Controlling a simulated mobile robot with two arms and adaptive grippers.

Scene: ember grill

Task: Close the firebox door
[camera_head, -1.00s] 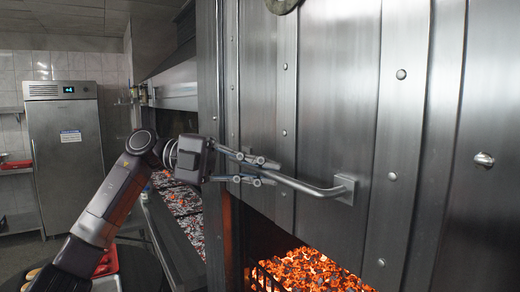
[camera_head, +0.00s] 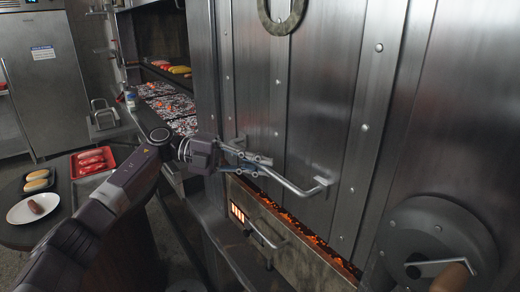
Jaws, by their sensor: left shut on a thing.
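The firebox door (camera_head: 318,85) is a tall riveted steel panel filling the middle and right of the head view. Its bar handle (camera_head: 300,189) runs across its lower part. My left gripper (camera_head: 262,165) is shut on the left part of this handle. Below the door's lower edge, a narrow strip of glowing embers (camera_head: 312,238) shows. My right gripper is not in view.
A scorched metal front with its own handle (camera_head: 262,236) lies below the door. A round crank disc (camera_head: 436,245) with a wooden knob stands at lower right. A round table (camera_head: 70,221) at left carries red and dark trays and a plate. A steel fridge (camera_head: 45,75) stands behind.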

